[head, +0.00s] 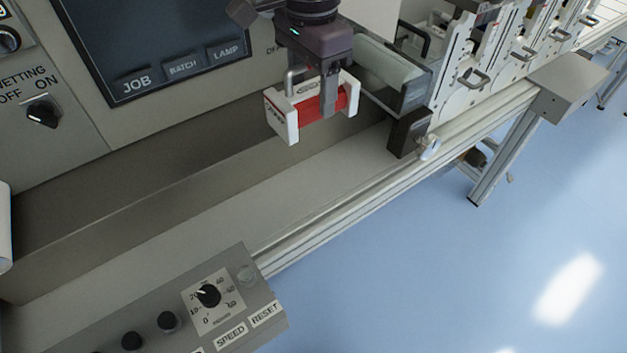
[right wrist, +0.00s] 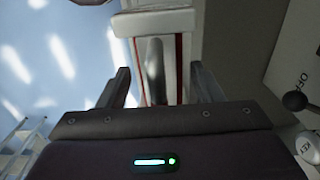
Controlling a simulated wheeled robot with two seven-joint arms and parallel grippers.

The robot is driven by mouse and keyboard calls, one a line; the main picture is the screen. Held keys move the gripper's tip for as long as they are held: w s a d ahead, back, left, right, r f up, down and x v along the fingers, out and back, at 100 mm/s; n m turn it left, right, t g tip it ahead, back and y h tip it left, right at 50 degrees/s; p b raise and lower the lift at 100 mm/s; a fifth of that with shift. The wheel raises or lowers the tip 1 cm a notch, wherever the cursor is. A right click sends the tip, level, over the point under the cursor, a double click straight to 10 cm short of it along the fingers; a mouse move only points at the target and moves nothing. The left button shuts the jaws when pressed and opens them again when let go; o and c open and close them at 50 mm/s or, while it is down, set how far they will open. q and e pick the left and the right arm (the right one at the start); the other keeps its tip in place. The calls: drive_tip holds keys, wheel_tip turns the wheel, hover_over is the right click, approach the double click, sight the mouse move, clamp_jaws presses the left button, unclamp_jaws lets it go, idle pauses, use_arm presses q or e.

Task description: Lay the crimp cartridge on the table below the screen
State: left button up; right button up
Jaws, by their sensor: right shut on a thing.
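The crimp cartridge (head: 286,122) has white end plates, a red middle and a metal handle. My right gripper (head: 328,100) is shut on it and holds it in the air above the narrow grey table (head: 225,203), below and to the right of the screen (head: 150,45). In the right wrist view the cartridge (right wrist: 165,20) lies ahead of the fingers, with its handle between them. The fingers hide part of its red middle in the head view. My left gripper is not in view.
A control box (head: 235,310) with knobs stands at the table's near end. A dark block (head: 408,133) and a roller (head: 385,62) are right of the cartridge. The table strip between is clear. A metal rail (head: 340,205) edges it, with blue floor beyond.

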sight(312, 123)
drive_tip(key=shift+f, duration=9.45)
drive_tip(key=shift+f, duration=0.1)
drive_tip(key=o, duration=1.3)
wheel_tip(312, 123, up, 12)
drive_tip(key=shift+r+b, duration=0.1)
drive_tip(key=shift+b, duration=0.35)
drive_tip(key=shift+s, duration=0.1)
